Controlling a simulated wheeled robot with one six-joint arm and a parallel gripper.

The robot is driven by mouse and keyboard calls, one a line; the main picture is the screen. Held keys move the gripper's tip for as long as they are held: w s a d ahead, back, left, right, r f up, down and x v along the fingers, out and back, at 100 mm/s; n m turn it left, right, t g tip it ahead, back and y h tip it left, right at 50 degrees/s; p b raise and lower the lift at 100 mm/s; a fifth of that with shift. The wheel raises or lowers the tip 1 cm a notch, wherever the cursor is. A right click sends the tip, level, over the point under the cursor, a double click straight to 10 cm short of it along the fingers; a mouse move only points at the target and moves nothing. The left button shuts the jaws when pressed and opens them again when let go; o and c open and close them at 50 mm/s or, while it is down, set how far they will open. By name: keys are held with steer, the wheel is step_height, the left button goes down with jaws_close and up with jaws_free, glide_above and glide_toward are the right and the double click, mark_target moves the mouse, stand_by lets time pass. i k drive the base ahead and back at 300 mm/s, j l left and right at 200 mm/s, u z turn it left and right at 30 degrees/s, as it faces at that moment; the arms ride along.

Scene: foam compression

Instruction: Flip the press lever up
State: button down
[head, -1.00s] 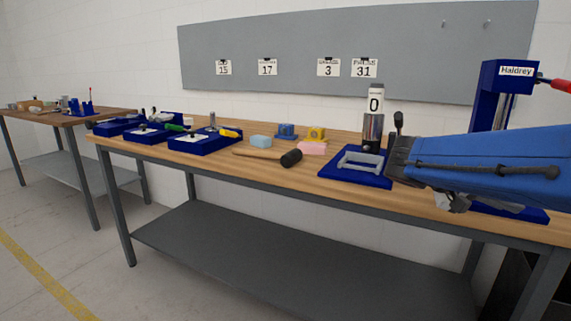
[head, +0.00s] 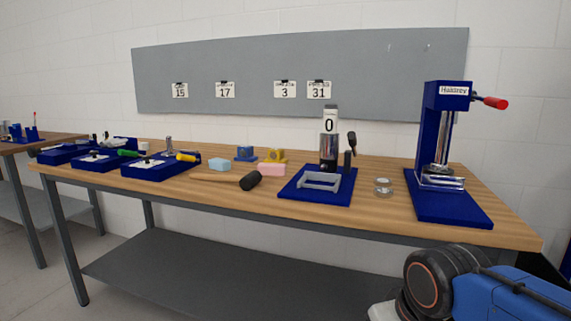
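The press (head: 437,150) is a blue column on a blue base plate, labelled "Haldrey", at the right end of the workbench. Its lever (head: 490,102) has a red grip and sticks out to the right from the top of the column, tilted slightly down. A metal ram and a clear plate sit low over the base. My blue arm (head: 515,300) shows at the bottom right, in front of the bench and below its top. My gripper is outside the picture, so its state does not show.
A small metal cylinder (head: 383,186) stands left of the press. A blue stand with a counter reading 0 (head: 330,125) is further left. A mallet (head: 250,181), foam blocks (head: 271,169) and blue trays (head: 160,166) lie along the wooden bench (head: 390,215). A grey board (head: 300,70) hangs behind.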

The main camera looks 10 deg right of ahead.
mark_target(501, 105)
steer(key=i+j, duration=0.4)
steer(key=i, duration=0.2)
steer(key=z, duration=1.55)
steer(key=j, duration=0.1)
